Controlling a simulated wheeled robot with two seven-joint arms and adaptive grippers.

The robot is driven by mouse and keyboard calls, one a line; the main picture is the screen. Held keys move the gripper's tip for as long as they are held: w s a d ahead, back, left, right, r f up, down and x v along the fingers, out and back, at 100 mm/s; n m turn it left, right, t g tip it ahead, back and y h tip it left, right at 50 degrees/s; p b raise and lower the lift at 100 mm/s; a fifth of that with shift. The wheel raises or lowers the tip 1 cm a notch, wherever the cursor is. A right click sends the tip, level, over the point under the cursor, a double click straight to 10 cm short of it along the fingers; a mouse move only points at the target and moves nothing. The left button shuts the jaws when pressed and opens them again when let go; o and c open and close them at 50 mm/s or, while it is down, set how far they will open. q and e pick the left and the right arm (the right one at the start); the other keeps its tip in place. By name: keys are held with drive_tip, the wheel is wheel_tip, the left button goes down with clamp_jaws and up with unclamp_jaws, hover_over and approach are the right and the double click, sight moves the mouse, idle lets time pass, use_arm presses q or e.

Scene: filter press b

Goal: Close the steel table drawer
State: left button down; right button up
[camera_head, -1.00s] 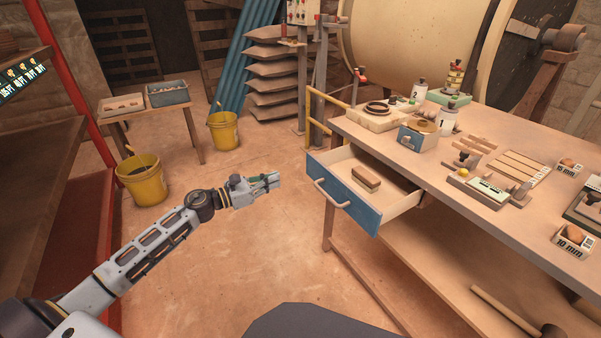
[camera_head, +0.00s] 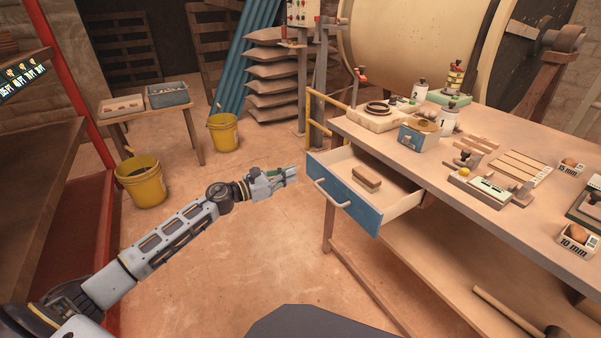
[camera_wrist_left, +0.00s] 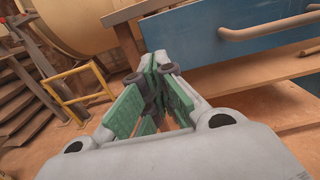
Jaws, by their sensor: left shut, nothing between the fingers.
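The table drawer (camera_head: 345,197) has a blue front and a pale handle (camera_head: 331,193). It is pulled out from the table (camera_head: 440,178), with a brown block (camera_head: 366,178) lying inside. My left gripper (camera_head: 293,173) is shut and empty, in the air just left of the drawer front and apart from it. In the left wrist view the green-padded fingers (camera_wrist_left: 152,80) point toward the table, and the blue drawer front (camera_wrist_left: 205,48) with its handle (camera_wrist_left: 268,30) shows at upper right. My right gripper is in neither view.
The table top holds bottles, a small blue box (camera_head: 418,135), trays and tools. A yellow rail (camera_head: 312,120) stands behind the drawer's left side. Yellow buckets (camera_head: 143,184) stand at the left. The floor before the drawer is clear.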

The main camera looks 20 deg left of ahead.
sight(308, 168)
use_arm(q)
drive_tip(key=shift+b+x, duration=0.4)
drive_tip(key=shift+x, duration=1.7)
drive_tip(key=shift+w+d, duration=0.1)
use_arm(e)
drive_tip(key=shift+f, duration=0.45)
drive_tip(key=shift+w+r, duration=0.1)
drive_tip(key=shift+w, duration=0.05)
